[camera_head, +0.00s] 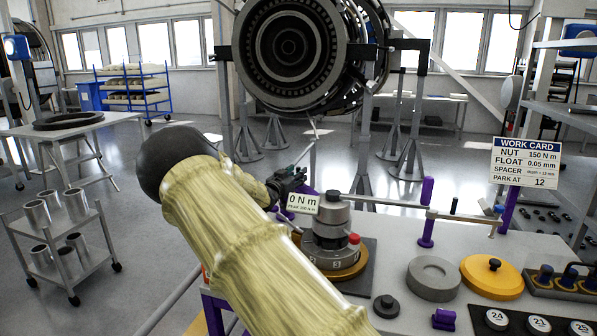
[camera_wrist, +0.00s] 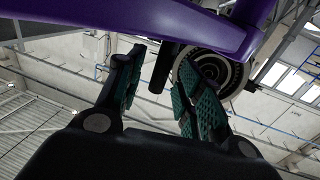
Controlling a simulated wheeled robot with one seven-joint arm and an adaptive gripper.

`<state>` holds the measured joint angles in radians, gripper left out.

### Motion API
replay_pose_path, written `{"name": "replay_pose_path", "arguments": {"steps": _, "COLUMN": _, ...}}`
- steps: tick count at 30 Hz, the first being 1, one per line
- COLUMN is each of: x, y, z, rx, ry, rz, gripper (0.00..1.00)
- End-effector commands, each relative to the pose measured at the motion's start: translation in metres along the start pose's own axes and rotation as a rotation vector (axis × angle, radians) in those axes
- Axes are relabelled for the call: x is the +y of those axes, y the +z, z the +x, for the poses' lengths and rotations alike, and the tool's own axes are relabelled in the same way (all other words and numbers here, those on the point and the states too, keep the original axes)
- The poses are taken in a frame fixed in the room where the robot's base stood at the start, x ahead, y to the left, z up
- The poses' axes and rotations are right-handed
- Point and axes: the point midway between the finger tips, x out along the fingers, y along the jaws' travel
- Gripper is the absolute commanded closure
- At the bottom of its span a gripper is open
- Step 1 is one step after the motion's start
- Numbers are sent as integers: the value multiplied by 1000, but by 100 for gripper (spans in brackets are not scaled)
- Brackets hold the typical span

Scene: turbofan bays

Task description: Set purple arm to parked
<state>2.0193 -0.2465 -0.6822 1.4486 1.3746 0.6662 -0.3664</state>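A purple beam (camera_wrist: 120,25), likely the purple arm, crosses the top of the wrist view close to my gripper. A dark peg (camera_wrist: 162,66) shows beneath it, between my finger lines. My gripper (camera_wrist: 160,70) has its two teal-padded fingers apart; I cannot tell whether either touches the peg. In the head view my gripper (camera_head: 288,184) is beside a sign (camera_head: 303,203) reading 0 N m and a grey stepped fixture (camera_head: 332,228). A grey bar runs from there to a purple upright handle (camera_head: 427,190). My sleeved arm hides part of the bench.
A work card (camera_head: 527,163) reads PARK AT 12. The bench (camera_head: 400,255) holds a grey disc (camera_head: 434,278), a yellow disc (camera_head: 491,276), a black knob (camera_head: 386,306) and numbered pucks (camera_head: 497,319). A turbofan (camera_head: 293,50) stands behind. A cart with metal cups (camera_head: 75,204) is at left.

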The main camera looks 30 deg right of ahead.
Motion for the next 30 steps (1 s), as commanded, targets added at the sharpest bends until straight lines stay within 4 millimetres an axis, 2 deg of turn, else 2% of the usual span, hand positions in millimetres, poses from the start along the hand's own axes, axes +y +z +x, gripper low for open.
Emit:
{"name": "replay_pose_path", "arguments": {"steps": 6, "x": 0, "y": 0, "z": 18, "rx": -1, "ry": -1, "rz": 0, "gripper": 63}}
{"name": "replay_pose_path", "arguments": {"steps": 17, "x": 0, "y": 0, "z": 21, "rx": 0, "ry": 0, "rz": 0, "gripper": 63}}
{"name": "replay_pose_path", "arguments": {"steps": 23, "x": 0, "y": 0, "z": 21, "rx": 0, "ry": 0, "rz": 0, "gripper": 100}}
{"name": "replay_pose_path", "arguments": {"steps": 30, "x": 0, "y": 0, "z": 21, "rx": 0, "ry": 0, "rz": 0, "gripper": 100}}
